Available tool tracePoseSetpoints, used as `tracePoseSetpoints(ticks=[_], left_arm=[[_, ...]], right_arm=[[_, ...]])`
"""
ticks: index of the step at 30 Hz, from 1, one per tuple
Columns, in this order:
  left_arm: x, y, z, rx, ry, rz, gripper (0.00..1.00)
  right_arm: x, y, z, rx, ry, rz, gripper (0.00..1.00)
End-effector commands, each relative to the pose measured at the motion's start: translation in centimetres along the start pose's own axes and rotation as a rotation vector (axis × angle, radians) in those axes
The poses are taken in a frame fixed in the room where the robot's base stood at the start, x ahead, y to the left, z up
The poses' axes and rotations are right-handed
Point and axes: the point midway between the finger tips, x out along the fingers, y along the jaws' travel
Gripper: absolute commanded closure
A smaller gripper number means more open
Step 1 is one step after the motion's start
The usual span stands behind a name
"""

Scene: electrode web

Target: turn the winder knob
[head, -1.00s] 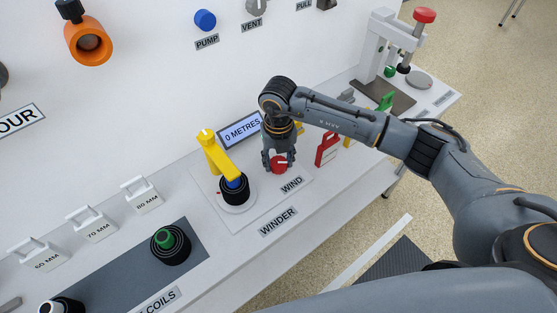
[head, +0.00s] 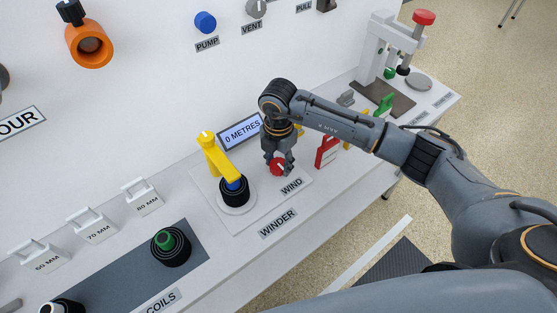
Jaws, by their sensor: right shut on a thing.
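The red winder knob (head: 278,168) sits on the white winder plate (head: 255,213), just behind the WIND label (head: 292,186). My right gripper (head: 278,161) points down over the knob and is shut on it; the fingers cover part of its sides. To the left on the plate is a black coil (head: 234,192) with a blue core under a yellow arm (head: 213,152). The display (head: 240,132) behind reads 0 METRES. My left gripper is not in view.
A press with a red top (head: 424,17) is at the back right. A green-cored coil (head: 170,246) lies on the grey mat at the front left.

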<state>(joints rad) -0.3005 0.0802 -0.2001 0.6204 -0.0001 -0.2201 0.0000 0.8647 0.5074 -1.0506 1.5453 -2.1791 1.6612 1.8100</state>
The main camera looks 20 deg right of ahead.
Motion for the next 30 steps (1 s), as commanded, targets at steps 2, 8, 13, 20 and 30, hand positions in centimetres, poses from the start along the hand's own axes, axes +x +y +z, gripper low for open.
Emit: tracePoseSetpoints(ticks=[2,8,13,20,30], left_arm=[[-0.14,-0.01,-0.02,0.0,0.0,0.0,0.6],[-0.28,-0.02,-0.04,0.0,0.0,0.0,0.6],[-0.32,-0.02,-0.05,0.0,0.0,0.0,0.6],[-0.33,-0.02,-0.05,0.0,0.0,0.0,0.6],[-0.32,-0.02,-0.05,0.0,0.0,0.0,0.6]], right_arm=[[-0.1,0.03,0.03,0.044,0.0,0.001,0.88],[-0.11,0.05,0.06,0.129,-0.001,0.002,0.88],[-0.1,0.06,0.07,0.163,-0.002,0.002,0.88],[-0.09,0.06,0.08,0.175,-0.002,0.002,0.88],[-0.09,0.06,0.07,0.174,-0.002,0.002,0.36]])
